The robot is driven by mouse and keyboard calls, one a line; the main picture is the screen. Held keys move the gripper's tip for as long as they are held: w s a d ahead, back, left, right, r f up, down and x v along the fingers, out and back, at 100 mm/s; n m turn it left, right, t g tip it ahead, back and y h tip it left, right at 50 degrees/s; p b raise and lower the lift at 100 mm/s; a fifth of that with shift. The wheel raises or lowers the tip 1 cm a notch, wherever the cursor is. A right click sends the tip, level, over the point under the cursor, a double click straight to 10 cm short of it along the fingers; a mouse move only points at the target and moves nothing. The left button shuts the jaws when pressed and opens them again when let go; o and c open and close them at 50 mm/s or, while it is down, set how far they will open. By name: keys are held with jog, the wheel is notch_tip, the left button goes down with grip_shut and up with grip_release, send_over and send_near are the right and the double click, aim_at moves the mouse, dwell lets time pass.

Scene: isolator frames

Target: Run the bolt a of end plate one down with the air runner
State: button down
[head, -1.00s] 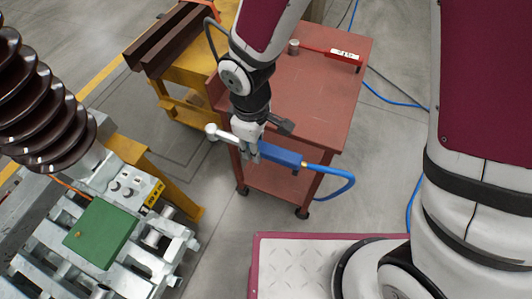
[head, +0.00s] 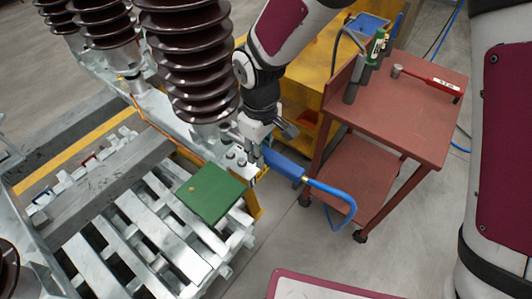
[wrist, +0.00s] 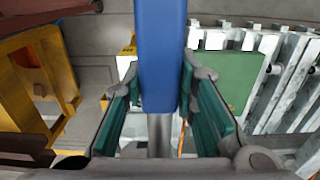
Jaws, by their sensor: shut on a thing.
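My gripper (head: 256,152) is shut on the blue air runner (head: 284,164), whose blue hose (head: 335,191) trails off to the right. In the wrist view the runner's blue body (wrist: 160,50) lies between the green-padded fingers, with a grey metal shaft below it. The runner's silver head (head: 232,133) is at the foot of the nearest brown insulator column, above or beside a grey end plate (head: 225,163). Dark bolt heads (head: 241,162) show on that plate. I cannot tell which is bolt a, or whether the runner touches one.
Brown ribbed insulators (head: 190,60) rise close to the arm. A red trolley (head: 410,115) with a red-handled tool (head: 430,80) stands at right. Bare floor lies between.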

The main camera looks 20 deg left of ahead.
jog(key=shift+f+b, duration=1.2)
jog(key=shift+f, duration=0.55)
jog(key=shift+f+b, duration=0.8)
jog(key=shift+f, duration=0.8)
dwell(2.7)
jog(key=shift+r, duration=0.1)
jog(key=shift+r+p, duration=2.35)
jog(key=shift+r, duration=1.15)
